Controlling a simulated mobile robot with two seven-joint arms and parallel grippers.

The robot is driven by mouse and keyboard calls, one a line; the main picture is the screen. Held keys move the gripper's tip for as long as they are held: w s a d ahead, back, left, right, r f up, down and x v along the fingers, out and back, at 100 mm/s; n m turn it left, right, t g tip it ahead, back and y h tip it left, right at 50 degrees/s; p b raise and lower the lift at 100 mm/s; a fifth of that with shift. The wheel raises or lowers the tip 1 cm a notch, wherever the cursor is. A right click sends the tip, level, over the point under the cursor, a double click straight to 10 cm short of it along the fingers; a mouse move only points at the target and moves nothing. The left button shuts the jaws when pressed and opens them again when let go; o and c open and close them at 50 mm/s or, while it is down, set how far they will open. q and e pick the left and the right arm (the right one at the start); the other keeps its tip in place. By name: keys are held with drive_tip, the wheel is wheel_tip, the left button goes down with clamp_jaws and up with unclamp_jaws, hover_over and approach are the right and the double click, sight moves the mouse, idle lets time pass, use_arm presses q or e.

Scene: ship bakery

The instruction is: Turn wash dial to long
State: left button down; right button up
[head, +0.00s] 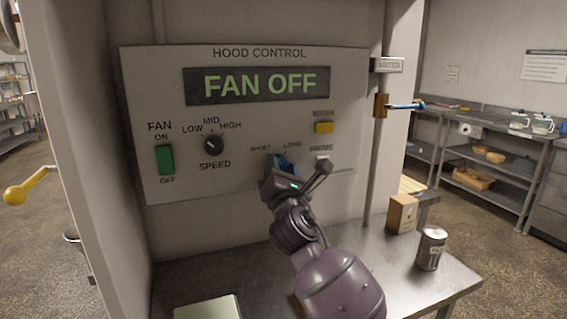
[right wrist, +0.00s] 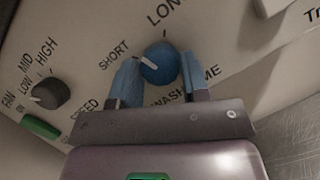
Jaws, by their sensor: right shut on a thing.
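The wash dial (right wrist: 160,66) is a round blue knob on the hood control panel (head: 345,85). In the right wrist view its white mark points left toward the SHORT label, and LONG is printed above it. My right gripper (right wrist: 157,78) is shut on the dial, with one blue-padded finger on each side. In the head view my right gripper (head: 281,167) is at the panel's lower middle, below the SHORT and LONG labels, and mostly hides the dial. My left gripper is not in view.
The panel display (head: 258,84) reads FAN OFF. A black speed knob (head: 214,144), green fan switch (head: 165,159) and yellow button (head: 324,127) are nearby. A metal table (head: 240,270) below holds a small box (head: 402,214) and a can (head: 431,248). A blue-handled valve (head: 405,106) is right.

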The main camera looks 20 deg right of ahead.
drive_tip(key=m+h+p, duration=0.1)
drive_tip(key=m, duration=0.1)
drive_tip(key=m+g, duration=0.1)
drive_tip(key=m, duration=0.1)
drive_tip(key=shift+r+h+p, duration=0.3)
drive_tip(key=shift+h+p, duration=0.1)
drive_tip(key=shift+a+m+g+h+p, duration=0.1)
drive_tip(key=shift+m+g+h+p, duration=0.4)
drive_tip(key=shift+m, duration=0.6)
drive_tip(key=m+g+p, duration=0.1)
drive_tip(key=m+p, duration=0.1)
drive_tip(key=m+g+p, duration=0.1)
drive_tip(key=m+p, duration=0.1)
drive_tip(key=m, duration=0.1)
drive_tip(key=shift+r+m, duration=0.1)
drive_tip(key=shift+m, duration=0.2)
use_arm(q)
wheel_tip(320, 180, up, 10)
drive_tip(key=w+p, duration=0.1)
drive_tip(key=p, duration=0.1)
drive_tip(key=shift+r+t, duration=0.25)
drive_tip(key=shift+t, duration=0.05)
use_arm(e)
drive_tip(key=shift+m+g, duration=0.5)
drive_tip(key=shift+m, duration=0.7)
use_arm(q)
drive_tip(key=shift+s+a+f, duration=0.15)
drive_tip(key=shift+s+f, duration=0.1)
